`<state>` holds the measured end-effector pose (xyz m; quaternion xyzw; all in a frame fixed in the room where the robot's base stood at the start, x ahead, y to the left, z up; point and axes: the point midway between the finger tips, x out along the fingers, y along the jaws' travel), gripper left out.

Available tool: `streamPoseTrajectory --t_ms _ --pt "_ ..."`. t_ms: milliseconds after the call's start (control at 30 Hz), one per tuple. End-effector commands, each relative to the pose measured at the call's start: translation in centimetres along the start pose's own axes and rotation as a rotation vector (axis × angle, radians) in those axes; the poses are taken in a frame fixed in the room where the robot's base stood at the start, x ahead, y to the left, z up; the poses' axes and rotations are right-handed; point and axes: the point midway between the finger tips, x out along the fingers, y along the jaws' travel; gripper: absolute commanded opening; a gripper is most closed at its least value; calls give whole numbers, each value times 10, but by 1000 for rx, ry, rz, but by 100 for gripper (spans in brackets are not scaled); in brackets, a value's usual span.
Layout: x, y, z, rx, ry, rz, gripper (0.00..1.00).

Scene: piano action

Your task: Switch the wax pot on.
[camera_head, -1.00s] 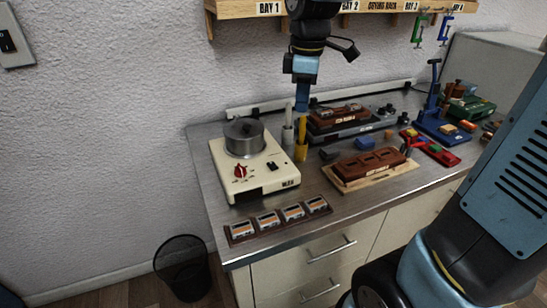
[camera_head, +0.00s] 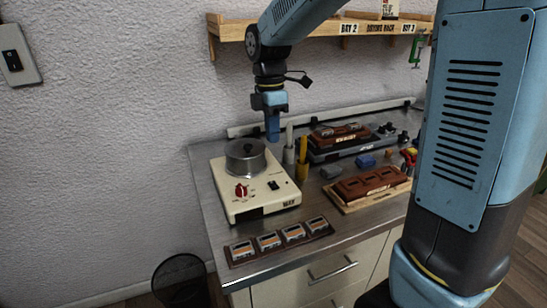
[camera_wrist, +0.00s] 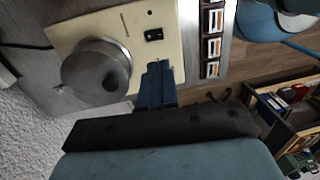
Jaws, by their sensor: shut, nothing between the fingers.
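The wax pot is a cream unit (camera_head: 262,206) at the left end of the bench with a grey lidded metal pot (camera_head: 246,158) on top. A red knob (camera_head: 241,190) and a small black rocker switch (camera_head: 273,185) sit on its top face. The switch also shows in the wrist view (camera_wrist: 153,34), with the pot (camera_wrist: 97,72) left of it. Which way the switch is tipped is too small to tell. My gripper (camera_head: 272,138) is shut and empty, pointing down above the back right of the unit. In the wrist view its blue fingers (camera_wrist: 157,84) are just below the switch.
Yellow and grey upright tubes (camera_head: 302,158) stand right of the unit. A brown mould on a wooden board (camera_head: 370,190) lies further right. A strip of several labelled blocks (camera_head: 280,241) lies at the front edge. A shelf (camera_head: 330,30) hangs above.

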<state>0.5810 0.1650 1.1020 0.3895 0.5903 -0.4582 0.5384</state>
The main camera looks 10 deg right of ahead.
Motion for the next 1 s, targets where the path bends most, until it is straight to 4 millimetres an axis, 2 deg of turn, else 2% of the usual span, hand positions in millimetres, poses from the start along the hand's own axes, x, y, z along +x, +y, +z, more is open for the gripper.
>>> streamPoseTrajectory --t_ms 633,800,1000 --pt "106 -1 0 1 -1 -5 0" --pt "125 -1 1 1 -1 -3 0" --pt "134 0 1 2 0 -1 0"
